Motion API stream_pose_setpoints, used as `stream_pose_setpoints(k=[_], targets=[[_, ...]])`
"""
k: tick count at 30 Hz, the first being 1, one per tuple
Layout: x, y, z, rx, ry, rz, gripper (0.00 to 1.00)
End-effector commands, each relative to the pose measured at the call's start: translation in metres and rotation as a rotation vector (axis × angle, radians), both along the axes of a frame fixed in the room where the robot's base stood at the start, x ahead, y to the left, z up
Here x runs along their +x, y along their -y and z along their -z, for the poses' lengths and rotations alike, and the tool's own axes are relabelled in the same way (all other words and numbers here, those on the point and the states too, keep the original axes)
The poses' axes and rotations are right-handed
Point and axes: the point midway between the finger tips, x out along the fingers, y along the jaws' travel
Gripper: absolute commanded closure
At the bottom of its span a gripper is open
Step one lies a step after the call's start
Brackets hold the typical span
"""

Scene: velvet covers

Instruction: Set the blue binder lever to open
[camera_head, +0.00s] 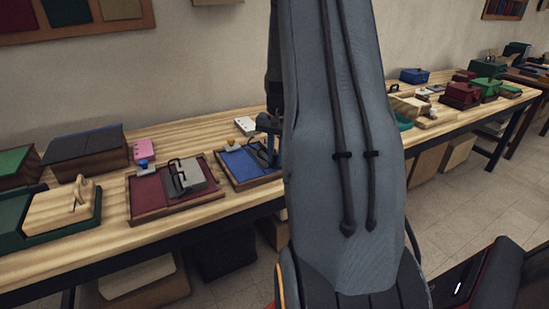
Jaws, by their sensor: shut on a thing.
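The blue binder (237,162) lies in a brown wooden frame on the table, just left of my arm. My arm fills the middle of the view and covers its right side. My gripper (264,143) is low over the binder's right part, with its dark fingers at the binder's small dark lever. It is shut on what appears to be that lever. The lever's exact angle is hidden by the dark fingers and my arm.
A red binder (147,197) with a grey block and dark handle sits to the left. A wooden piece on a green tray (35,240) is farther left. A pink block (143,149) and white block (245,125) stand behind. Boxes (463,95) crowd the right table.

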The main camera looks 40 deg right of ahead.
Motion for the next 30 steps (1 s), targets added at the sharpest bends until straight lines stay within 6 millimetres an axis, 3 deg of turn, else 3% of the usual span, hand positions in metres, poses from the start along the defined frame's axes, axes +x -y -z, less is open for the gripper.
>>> stream_pose_setpoints(k=[10,22,23,26,30], targets=[[0.0020,-0.0079,0.0000,-0.155,-0.039,-0.007,1.00],[0.0022,-0.0078,-0.0011,-0.178,-0.042,-0.002,1.00],[0.0024,-0.0078,-0.0011,-0.178,-0.042,-0.002,0.83],[0.0024,-0.0078,-0.0012,-0.178,-0.042,-0.002,0.66],[0.0022,-0.0076,-0.0014,-0.178,-0.042,-0.002,0.66]])
